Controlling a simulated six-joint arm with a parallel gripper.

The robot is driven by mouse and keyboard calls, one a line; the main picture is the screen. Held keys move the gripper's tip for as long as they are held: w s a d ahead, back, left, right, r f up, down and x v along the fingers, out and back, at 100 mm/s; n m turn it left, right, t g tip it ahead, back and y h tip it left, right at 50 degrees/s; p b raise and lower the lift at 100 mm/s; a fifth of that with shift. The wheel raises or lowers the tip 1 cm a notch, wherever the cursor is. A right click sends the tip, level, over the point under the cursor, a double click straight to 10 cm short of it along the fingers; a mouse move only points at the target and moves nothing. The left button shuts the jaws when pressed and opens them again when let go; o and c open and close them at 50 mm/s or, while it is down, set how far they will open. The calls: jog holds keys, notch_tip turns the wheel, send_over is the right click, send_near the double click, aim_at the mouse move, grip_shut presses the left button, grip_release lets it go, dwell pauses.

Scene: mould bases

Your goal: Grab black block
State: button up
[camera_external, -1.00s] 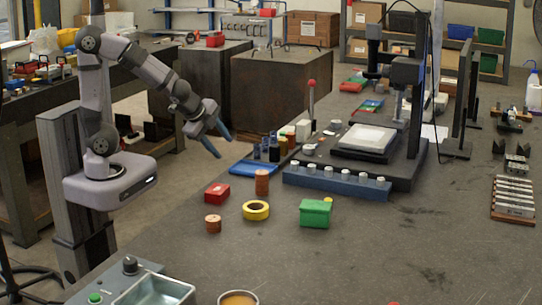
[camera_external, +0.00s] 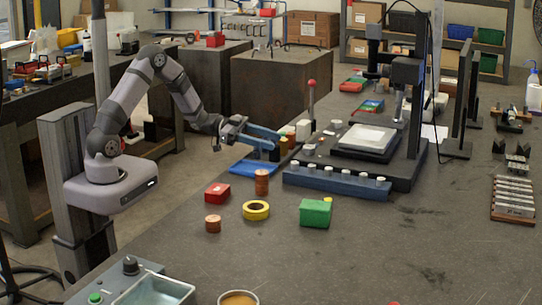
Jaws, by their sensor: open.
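My gripper (camera_external: 279,138) has long blue fingers and is open. It reaches in from the left, low over the far-left part of the dark workbench, with its fingertips pointing right. A small black block (camera_external: 274,155) stands just below and beside the fingers, near the blue tray. The fingers partly cover it, and I cannot tell whether they touch it or surround it. Nothing is clearly held between the fingers.
A blue tray (camera_external: 252,168) lies below the gripper. A blue rail with white knobs (camera_external: 336,182) and a dark press stand to the right. A red box (camera_external: 217,193), copper cylinder (camera_external: 262,182), yellow ring (camera_external: 256,210) and green box (camera_external: 315,213) are nearer. The front right bench is mostly clear.

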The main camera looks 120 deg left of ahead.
aim_at(275, 154)
jog(key=shift+t+h, duration=0.8)
jog(key=s, duration=0.1)
jog(key=s+f+b, duration=0.2)
jog(key=s, duration=0.1)
jog(key=shift+a, duration=0.1)
jog(key=shift+s+r+h, duration=0.15)
jog(key=shift+s+h, duration=0.15)
jog(key=shift+s, duration=0.1)
jog(key=shift+w+r+p, duration=0.1)
jog(key=shift+w+p, duration=0.6)
jog(key=shift+w, duration=0.8)
jog(key=shift+w+f+p, duration=0.2)
jog(key=shift+w+p, duration=0.65)
jog(key=shift+w, duration=1.35)
jog(key=shift+c, duration=0.6)
grip_shut()
